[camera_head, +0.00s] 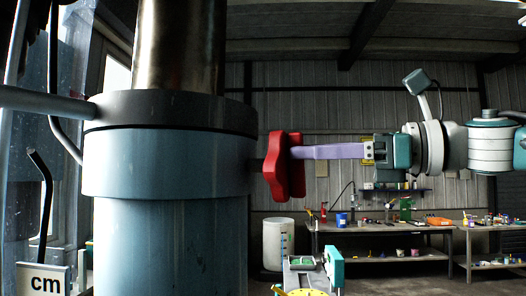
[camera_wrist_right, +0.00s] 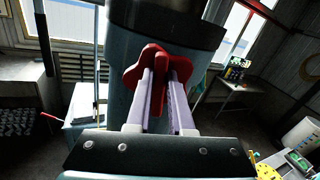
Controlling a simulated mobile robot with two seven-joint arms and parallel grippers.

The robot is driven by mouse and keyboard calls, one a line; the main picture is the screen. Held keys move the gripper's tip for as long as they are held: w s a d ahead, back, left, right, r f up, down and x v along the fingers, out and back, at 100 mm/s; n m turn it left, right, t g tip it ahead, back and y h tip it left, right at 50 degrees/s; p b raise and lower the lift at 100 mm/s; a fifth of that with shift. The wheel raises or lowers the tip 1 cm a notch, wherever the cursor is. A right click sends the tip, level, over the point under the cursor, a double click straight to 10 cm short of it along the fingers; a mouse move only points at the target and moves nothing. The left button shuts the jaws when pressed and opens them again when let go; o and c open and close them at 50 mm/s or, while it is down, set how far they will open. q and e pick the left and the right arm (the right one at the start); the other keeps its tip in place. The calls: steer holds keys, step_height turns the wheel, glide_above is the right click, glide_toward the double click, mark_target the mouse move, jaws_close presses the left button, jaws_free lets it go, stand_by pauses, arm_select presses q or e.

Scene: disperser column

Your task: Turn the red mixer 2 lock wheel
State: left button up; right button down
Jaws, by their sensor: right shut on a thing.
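The red lock wheel (camera_head: 285,166) is a lobed handle on the right side of the blue-grey disperser column (camera_head: 165,235). My right gripper (camera_head: 295,153) reaches in from the right, and its purple fingers meet the wheel. In the right wrist view the wheel (camera_wrist_right: 160,66) shows its lobes around the fingertips. There the two fingers of my right gripper (camera_wrist_right: 161,80) lie on either side of the wheel's middle lobe and are shut on it. The fingertips partly cover the wheel. My left gripper is not in the head view.
A workbench (camera_head: 385,227) with tools, a blue cup (camera_head: 341,220) and an orange tray (camera_head: 438,221) stands at the back right. A pale drum (camera_head: 279,245) stands behind the column.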

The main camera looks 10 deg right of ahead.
steer(key=shift+m, duration=0.3)
steer(key=shift+w+d+f+m+p, duration=0.2)
steer(key=shift+f+m+p, duration=0.9)
steer(key=shift+m, duration=4.1)
steer(key=shift+w+d+f+m+p, duration=0.15)
steer(key=shift+m+p, duration=1.95)
steer(key=shift+m, duration=3.1)
steer(key=shift+w+d+f+m+p, duration=0.1)
steer(key=shift+w+f+m+p, duration=0.3)
steer(key=shift+m+p, duration=3)
steer(key=m+b, duration=0.1)
steer(key=m, duration=0.1)
steer(key=m+b, duration=0.1)
steer(key=b, duration=0.1)
steer(key=shift+s+f+m, duration=0.2)
steer(key=shift+m, duration=0.2)
